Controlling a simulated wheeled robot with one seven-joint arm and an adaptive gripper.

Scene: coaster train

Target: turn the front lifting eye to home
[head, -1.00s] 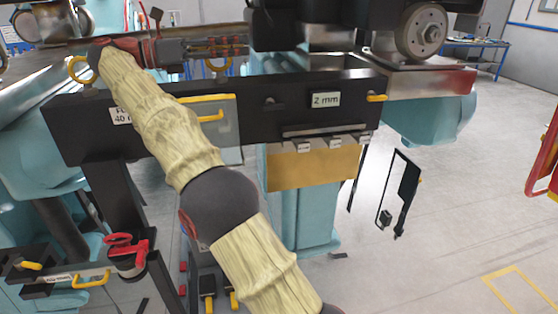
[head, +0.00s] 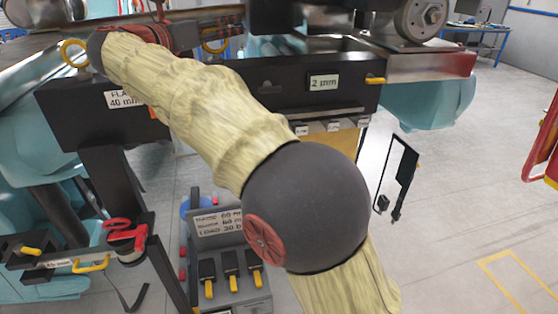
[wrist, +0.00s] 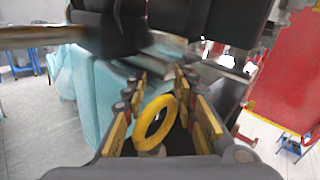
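A yellow ring-shaped lifting eye (wrist: 155,124) stands tilted between the fingers of my gripper (wrist: 160,76) in the wrist view. The fingers are open on both sides of the ring, with visible gaps. In the head view, one yellow eye (head: 74,52) is at the left end of the dark beam (head: 60,110). Another yellow eye (head: 214,42) is farther right, just beyond my wrist. The rightward direction of my wrist suggests that this second eye is the one between my fingers.
The beam carries a "2 mm" label (head: 323,82) and a yellow handle (head: 375,80). Below it are a console (head: 230,255) with yellow-tipped switches and a red clamp-like part (head: 125,235). A wheel (head: 424,22) sits at upper right. Open floor lies at right.

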